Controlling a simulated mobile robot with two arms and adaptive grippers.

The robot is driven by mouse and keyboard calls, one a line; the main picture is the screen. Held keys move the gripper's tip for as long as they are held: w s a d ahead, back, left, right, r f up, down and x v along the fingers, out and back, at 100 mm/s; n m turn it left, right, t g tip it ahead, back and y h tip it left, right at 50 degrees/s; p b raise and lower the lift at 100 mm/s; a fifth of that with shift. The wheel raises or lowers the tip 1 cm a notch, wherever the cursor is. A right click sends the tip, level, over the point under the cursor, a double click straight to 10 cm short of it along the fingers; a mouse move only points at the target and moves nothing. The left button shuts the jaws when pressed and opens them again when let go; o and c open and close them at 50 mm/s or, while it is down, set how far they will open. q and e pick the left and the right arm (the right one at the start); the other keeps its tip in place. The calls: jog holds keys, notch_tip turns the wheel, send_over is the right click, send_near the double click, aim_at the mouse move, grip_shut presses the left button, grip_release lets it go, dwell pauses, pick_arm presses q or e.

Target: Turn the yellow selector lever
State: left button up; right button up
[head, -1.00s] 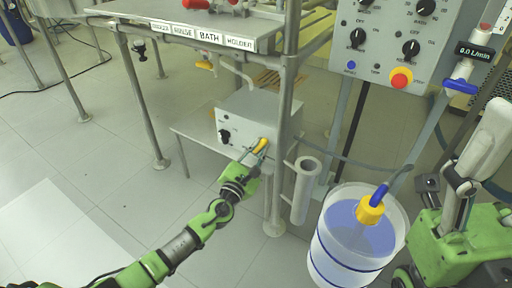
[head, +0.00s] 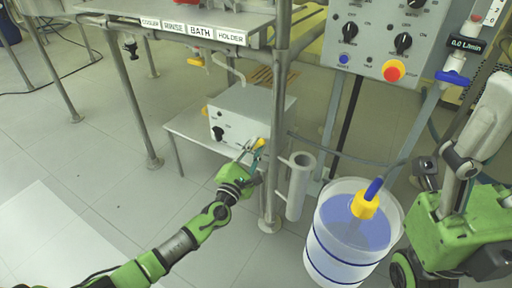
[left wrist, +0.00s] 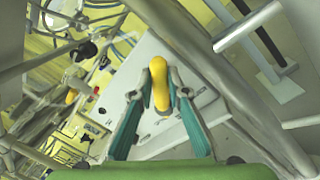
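The yellow selector lever (head: 260,143) is on the front of a pale grey box, at its lower right corner. My left gripper (head: 252,150) reaches up to it from below. In the left wrist view the lever (left wrist: 159,85) stands between the two teal-edged fingertips (left wrist: 159,80), one on each side. The fingers look spread, with the tips very close to the lever; firm contact cannot be made out. The fingers partly cover the lever in the head view.
The grey box (head: 248,112) also has a black knob (head: 218,133) and sits on a low shelf. A steel post and a grey tube holder (head: 298,190) stand just right of the lever. A bucket of blue liquid (head: 345,240) is further right.

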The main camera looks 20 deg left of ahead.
pick_arm(q)
jog(key=o, duration=0.3)
jog(key=shift+o, duration=0.2)
jog(key=v, duration=1.2)
jog(key=shift+d, duration=0.15)
